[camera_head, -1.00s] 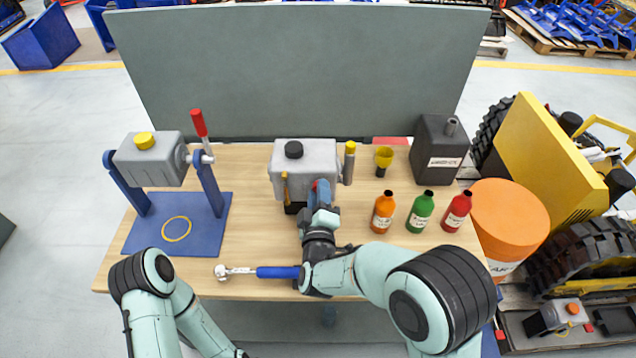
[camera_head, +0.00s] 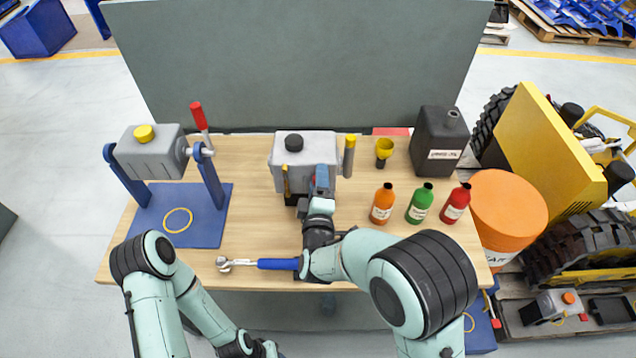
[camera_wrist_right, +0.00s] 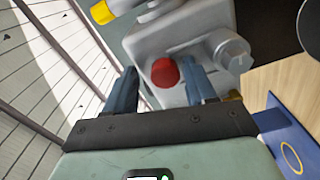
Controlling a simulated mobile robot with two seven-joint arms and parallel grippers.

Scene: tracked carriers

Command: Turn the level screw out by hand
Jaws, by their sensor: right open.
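The grey gear case (camera_head: 305,150) with a black cap stands at the middle of the table. In the right wrist view, the case (camera_wrist_right: 185,40) carries a round red screw head (camera_wrist_right: 165,72) on the face toward me. My right gripper (camera_head: 322,174) is in front of this face. Its open blue fingers (camera_wrist_right: 161,88) are on either side of the red screw, with gaps visible; I cannot tell whether the tips touch the case. In the head view the gripper hides the screw. My left arm's wrist is at the bottom edge, and its gripper is cut off.
A ratchet wrench (camera_head: 275,264) lies near the front edge by my right wrist. Orange (camera_head: 382,206), green (camera_head: 420,206) and red (camera_head: 455,205) bottles stand right. A blue stand (camera_head: 215,222) is left, a black canister (camera_head: 438,142) back right. A yellow-topped cylinder (camera_head: 349,157) stands beside the case.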

